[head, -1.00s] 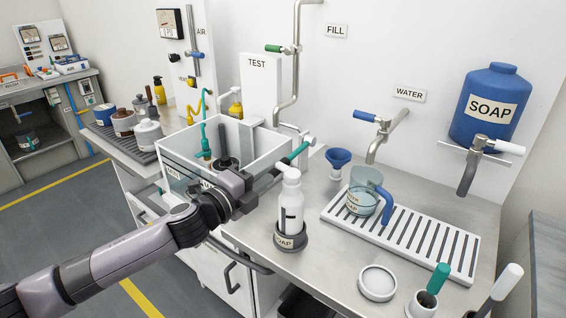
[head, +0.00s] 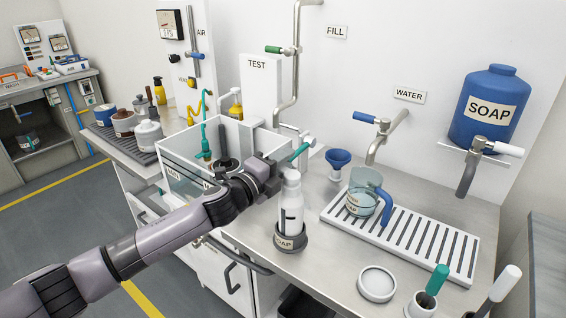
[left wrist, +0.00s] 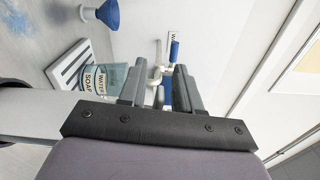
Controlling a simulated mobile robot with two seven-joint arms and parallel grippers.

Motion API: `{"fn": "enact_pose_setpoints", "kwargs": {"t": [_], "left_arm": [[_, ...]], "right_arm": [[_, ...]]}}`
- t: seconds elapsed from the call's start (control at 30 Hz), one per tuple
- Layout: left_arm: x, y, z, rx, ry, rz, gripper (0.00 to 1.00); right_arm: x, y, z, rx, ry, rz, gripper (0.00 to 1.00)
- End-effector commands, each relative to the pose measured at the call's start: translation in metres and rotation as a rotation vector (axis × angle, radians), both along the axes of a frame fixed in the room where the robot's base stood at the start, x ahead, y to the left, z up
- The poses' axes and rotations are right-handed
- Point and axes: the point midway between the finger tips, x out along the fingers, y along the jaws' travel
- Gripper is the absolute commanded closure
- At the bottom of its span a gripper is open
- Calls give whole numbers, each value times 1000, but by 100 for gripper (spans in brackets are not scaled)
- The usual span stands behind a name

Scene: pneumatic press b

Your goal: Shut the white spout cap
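A white bottle (head: 291,215) stands upright in a dark round holder (head: 291,240) marked SOAP on the steel counter. Its white top with the spout cap (head: 291,175) is small, and I cannot tell whether the cap is up or down. My left gripper (head: 279,177) is right beside the bottle's top, on its left side. In the left wrist view, the left gripper (left wrist: 159,88) has its two fingers apart, with a gap between them. The pale bottle body (left wrist: 30,110) runs in from the left there, and its top is hidden behind the gripper. My right gripper is not in view.
A beaker (head: 361,200) with a blue handle stands on the slotted drip tray (head: 455,263) to the right. A blue funnel (head: 338,158) is behind the bottle. A white basin (head: 270,150) lies left. A round white lid (head: 377,283) is in front.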

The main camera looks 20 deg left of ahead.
Motion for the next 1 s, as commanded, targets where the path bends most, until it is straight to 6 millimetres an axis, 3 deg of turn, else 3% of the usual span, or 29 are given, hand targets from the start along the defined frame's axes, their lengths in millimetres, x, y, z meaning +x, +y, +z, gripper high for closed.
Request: {"fn": "enact_pose_setpoints", "kwargs": {"t": [0.03,0.13,0.7,0.73,0.8,1.0], "left_arm": [[0,0,0,0,0,0,70],[0,0,0,0,0,0,100],[0,1,-7,-109,44,0,100],[0,1,-7,-109,44,0,83],[0,1,-7,-109,44,0,67],[0,1,-7,-108,43,0,67]], "right_arm": [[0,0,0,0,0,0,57],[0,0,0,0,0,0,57],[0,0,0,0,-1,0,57],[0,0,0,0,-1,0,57],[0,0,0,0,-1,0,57],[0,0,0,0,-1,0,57]]}}
